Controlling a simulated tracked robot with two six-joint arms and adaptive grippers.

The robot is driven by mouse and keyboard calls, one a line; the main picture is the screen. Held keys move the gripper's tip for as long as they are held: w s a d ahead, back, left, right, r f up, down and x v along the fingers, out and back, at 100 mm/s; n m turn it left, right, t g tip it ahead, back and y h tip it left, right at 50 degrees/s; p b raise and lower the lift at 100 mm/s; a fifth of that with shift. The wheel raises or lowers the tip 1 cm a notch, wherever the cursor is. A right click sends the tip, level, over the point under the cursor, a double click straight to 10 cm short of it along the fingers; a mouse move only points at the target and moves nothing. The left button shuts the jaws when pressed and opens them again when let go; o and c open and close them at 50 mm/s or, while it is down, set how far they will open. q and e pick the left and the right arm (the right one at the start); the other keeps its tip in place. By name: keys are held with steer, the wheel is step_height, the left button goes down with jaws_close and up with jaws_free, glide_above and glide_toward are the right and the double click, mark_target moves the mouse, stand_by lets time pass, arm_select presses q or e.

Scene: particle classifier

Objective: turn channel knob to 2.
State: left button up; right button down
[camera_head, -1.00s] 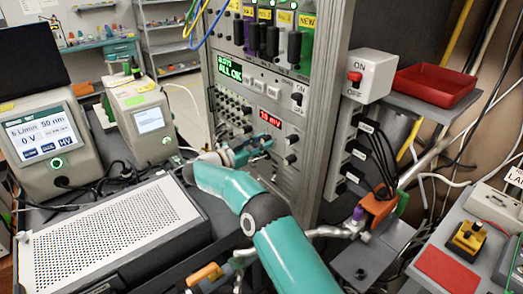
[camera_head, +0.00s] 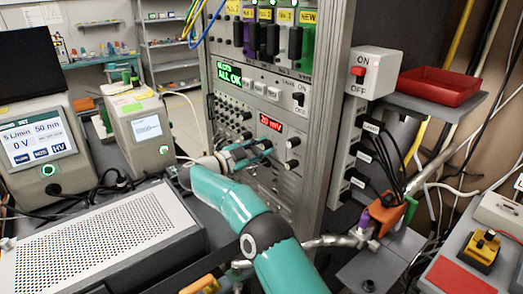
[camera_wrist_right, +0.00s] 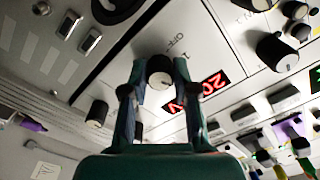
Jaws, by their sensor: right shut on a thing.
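The instrument rack panel (camera_head: 290,190) carries a red display (camera_head: 270,123) that seems to read 20 mV. My right gripper (camera_head: 266,146) is at the panel just below this display. In the right wrist view my right gripper (camera_wrist_right: 160,85) has its two fingers around a black knob (camera_wrist_right: 160,70) with a pale face, beside the red display (camera_wrist_right: 200,93). The gripper is shut on this knob. The marks around it are mostly hidden, so its setting cannot be told. In the head view the fingers cover it. My left gripper is not in view.
A white ON/OFF box (camera_head: 372,72) with a red switch and a red tray (camera_head: 440,86) stand at the right. A perforated grey box (camera_head: 95,240) lies at the left, below two screened instruments.

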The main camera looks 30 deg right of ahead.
steer(key=c, duration=0.9)
jaws_free()
steer(key=a, duration=0.8)
steer(key=s+a, duration=0.1)
steer(key=a, duration=0.3)
steer(key=shift+f, duration=0.15)
